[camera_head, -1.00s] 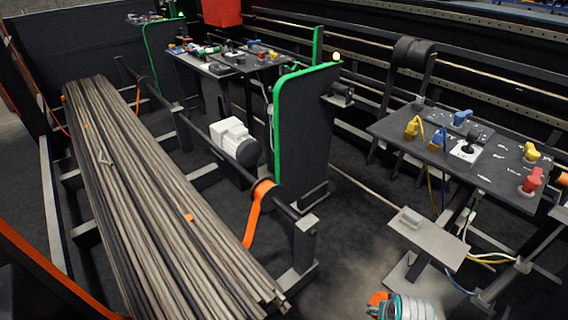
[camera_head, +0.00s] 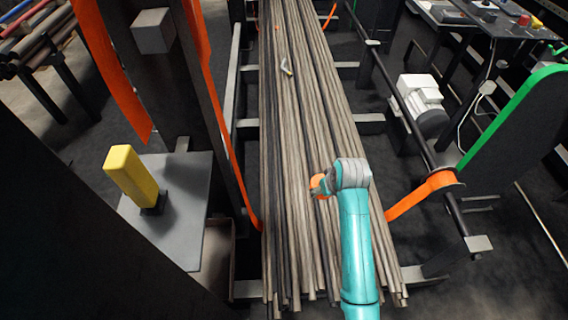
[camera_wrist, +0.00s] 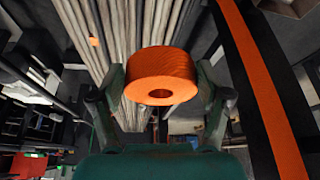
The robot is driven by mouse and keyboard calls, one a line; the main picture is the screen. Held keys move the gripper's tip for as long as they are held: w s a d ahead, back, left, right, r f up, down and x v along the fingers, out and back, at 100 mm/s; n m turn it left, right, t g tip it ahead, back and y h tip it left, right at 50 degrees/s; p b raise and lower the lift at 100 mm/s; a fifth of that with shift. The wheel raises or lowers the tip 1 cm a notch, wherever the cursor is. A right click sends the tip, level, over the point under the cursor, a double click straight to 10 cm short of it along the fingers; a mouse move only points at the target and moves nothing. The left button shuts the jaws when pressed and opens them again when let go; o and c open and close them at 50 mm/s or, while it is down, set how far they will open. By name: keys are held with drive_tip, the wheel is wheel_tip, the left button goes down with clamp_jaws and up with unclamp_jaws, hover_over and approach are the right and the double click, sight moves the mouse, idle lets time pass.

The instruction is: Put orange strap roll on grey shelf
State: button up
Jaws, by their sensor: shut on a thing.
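The orange strap roll (camera_wrist: 160,70) is a thick ring with a dark centre hole. It sits between the two fingers of my gripper (camera_wrist: 160,88) in the wrist view, and the gripper is shut on it. In the head view a small part of the roll (camera_head: 318,184) shows at the end of my teal arm, above the bundle of long bars; my fingers are mostly hidden there. A grey shelf plate (camera_head: 185,235) is at the lower left, apart from the roll. A yellow block-like handle (camera_head: 132,178) on a dark base stands on it.
The bar bundle (camera_head: 290,120) lies between the shelf and my arm. A dark post (camera_head: 155,90) with orange straps (camera_head: 110,75) rises behind the shelf. A white motor (camera_head: 420,95) and a green-edged panel (camera_head: 515,125) are at the right. The plate's front part is bare.

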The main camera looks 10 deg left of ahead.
drive_tip(key=w+a+r+n+y, duration=0.1)
drive_tip(key=w+a+r+n, duration=0.1)
drive_tip(key=a+r, duration=0.35)
drive_tip(key=w+a+r+n+y, duration=0.1)
drive_tip(key=w+a+r+n, duration=0.1)
drive_tip(key=a, duration=0.7)
drive_tip(key=s+a+r+n+g, duration=0.1)
drive_tip(key=s+a+r+n, duration=0.1)
drive_tip(key=a+r+n, duration=0.2)
drive_tip(key=s+a+r+n+g, duration=0.2)
drive_tip(key=a+r+n, duration=0.2)
drive_tip(key=a+r, duration=0.7)
drive_tip(key=a, duration=0.7)
drive_tip(key=shift+s+a+r+g+y, duration=0.2)
drive_tip(key=shift+s+r+g+y, duration=0.1)
drive_tip(key=shift+y, duration=0.1)
drive_tip(key=s+a+r+n, duration=0.1)
drive_tip(key=a+r, duration=0.1)
drive_tip(key=s+a+r+n, duration=0.1)
drive_tip(key=s+a+r, duration=0.1)
drive_tip(key=a+r, duration=0.1)
drive_tip(key=s+a+r+n+g, duration=0.1)
drive_tip(key=s+a+r, duration=0.1)
drive_tip(key=a, duration=0.1)
drive_tip(key=shift+s+r, duration=0.1)
drive_tip(key=shift+r, duration=0.3)
approach(166, 170)
drive_tip(key=shift+n, duration=0.3)
drive_tip(key=x, duration=0.6)
drive_tip(key=shift+f, duration=0.15)
